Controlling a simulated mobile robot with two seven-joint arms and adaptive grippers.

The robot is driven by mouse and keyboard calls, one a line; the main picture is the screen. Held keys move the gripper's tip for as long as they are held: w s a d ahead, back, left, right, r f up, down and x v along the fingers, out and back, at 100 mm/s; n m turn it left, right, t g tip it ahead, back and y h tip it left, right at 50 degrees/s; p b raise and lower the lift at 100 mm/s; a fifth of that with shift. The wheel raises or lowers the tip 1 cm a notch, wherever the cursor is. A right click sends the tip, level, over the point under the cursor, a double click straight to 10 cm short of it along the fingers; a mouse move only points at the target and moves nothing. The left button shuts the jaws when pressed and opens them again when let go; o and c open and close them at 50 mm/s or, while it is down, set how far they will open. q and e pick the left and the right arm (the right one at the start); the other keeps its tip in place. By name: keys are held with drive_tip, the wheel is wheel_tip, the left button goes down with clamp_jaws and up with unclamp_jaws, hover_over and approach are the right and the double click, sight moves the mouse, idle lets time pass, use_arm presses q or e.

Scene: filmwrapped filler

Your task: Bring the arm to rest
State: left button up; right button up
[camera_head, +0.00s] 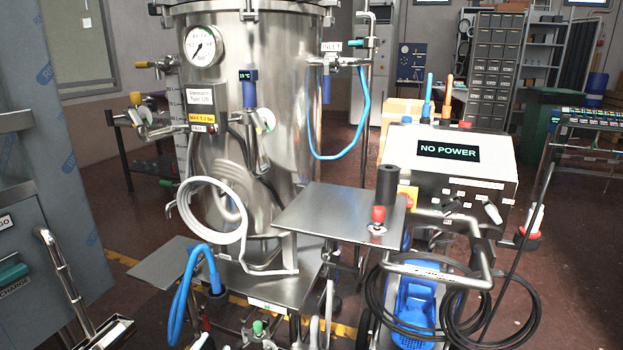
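I cannot make out either of my grippers clearly. A narrow metal bar (62,272) and a dark metal-edged piece (108,334) show at the lower left, and I cannot tell whether they are part of my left arm. No fingertips can be told apart there, and nothing is seen held. No part of my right arm or gripper can be identified. A tall steel vessel (290,110) with a round gauge (203,47) stands in the middle.
A grey cabinet (45,250) closes off the left. A blue hose (180,300) arches low in front. Red-brown floor (580,260) is open at right.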

use_arm(q)
drive_tip(key=s+d+f+m+g+h+b, duration=0.1)
drive_tip(key=s+d+f+m+g+b, duration=0.2)
drive_tip(key=s+d+f+m, duration=0.35)
drive_tip(key=s+d+f+m+g+b, duration=0.2)
drive_tip(key=s+d+f+m, duration=0.1)
drive_tip(key=s+d+m, duration=0.65)
use_arm(e)
drive_tip(key=w+a+r+m+t+y+p, duration=0.1)
drive_tip(key=w+a+r+t+y+p, duration=0.1)
drive_tip(key=w+a+r, duration=0.3)
use_arm(q)
drive_tip(key=s+a+m+g+y+p, duration=0.4)
drive_tip(key=s+a+m+y+p, duration=0.3)
drive_tip(key=s+a+m+p, duration=0.4)
drive_tip(key=a+m+p, duration=0.2)
drive_tip(key=a+p, duration=0.1)
drive_tip(key=p, duration=0.1)
drive_tip(key=shift+a+g+p, duration=0.2)
drive_tip(key=shift+g+p, duration=0.1)
use_arm(e)
drive_tip(key=s+d+g+h, duration=0.2)
drive_tip(key=s+d, duration=0.3)
drive_tip(key=d, duration=0.1)
drive_tip(key=shift+s+f, duration=0.2)
drive_tip(key=shift+s, duration=0.1)
